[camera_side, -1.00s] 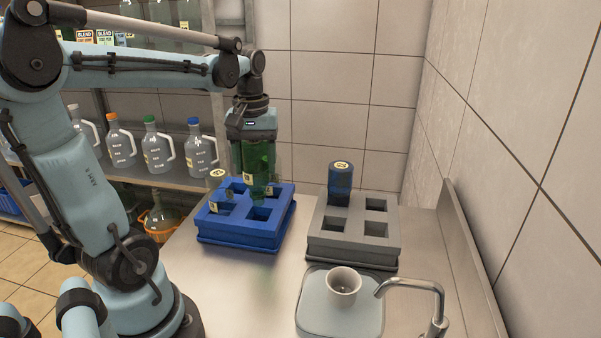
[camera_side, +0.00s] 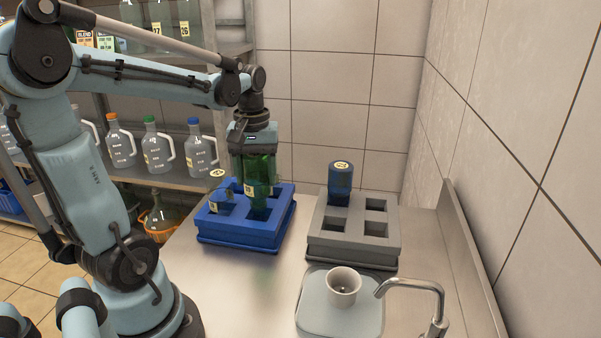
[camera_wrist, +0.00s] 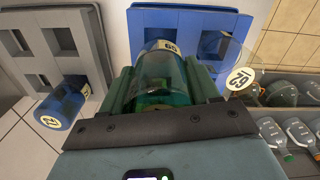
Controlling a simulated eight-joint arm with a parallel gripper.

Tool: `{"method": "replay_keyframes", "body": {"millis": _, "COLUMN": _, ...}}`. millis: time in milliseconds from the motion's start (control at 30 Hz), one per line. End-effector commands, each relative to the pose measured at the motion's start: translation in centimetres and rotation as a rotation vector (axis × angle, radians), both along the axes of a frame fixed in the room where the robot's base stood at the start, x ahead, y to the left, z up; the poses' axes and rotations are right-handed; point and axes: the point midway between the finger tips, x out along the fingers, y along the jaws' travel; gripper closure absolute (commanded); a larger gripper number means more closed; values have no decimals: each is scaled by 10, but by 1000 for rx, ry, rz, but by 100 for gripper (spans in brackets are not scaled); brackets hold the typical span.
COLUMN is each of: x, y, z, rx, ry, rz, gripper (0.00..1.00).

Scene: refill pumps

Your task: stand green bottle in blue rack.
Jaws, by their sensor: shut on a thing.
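A green bottle (camera_side: 259,188) is held in my gripper (camera_side: 255,170), which is shut on it. The bottle is upright over the blue rack (camera_side: 244,235), with its lower end at the front right compartment. From the side it seems to have entered that opening, but how deep I cannot tell. In the wrist view the green bottle (camera_wrist: 163,75) sits between the green fingers of my gripper (camera_wrist: 165,85). The blue rack (camera_wrist: 150,18) lies beyond it. A clear bottle with a round label (camera_side: 220,190) stands in the rack's left compartment.
A grey rack (camera_side: 353,252) stands to the right, with a dark blue bottle (camera_side: 340,185) in its back left compartment. A white cup (camera_side: 343,284) sits on a pale tray (camera_side: 318,318) near the tap (camera_side: 425,290). Shelved jugs (camera_side: 157,150) stand behind.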

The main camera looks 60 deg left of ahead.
Motion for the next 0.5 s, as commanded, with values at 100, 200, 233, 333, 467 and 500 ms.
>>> {"method": "replay_keyframes", "body": {"millis": 100, "x": 0, "y": 0, "z": -4, "rx": 0, "ry": 0, "rz": 0, "gripper": 81}}
{"method": "replay_keyframes", "body": {"millis": 200, "x": 0, "y": 0, "z": -9, "rx": 0, "ry": 0, "rz": 0, "gripper": 81}}
{"method": "replay_keyframes", "body": {"millis": 233, "x": 0, "y": 0, "z": -10, "rx": 0, "ry": 0, "rz": 0, "gripper": 81}}
{"method": "replay_keyframes", "body": {"millis": 333, "x": 0, "y": 0, "z": -15, "rx": 0, "ry": 0, "rz": 0, "gripper": 81}}
{"method": "replay_keyframes", "body": {"millis": 467, "x": 0, "y": 0, "z": -21, "rx": 0, "ry": 0, "rz": 0, "gripper": 81}}
{"method": "replay_keyframes", "body": {"millis": 500, "x": 0, "y": 0, "z": -22, "rx": 0, "ry": 0, "rz": 0, "gripper": 81}}
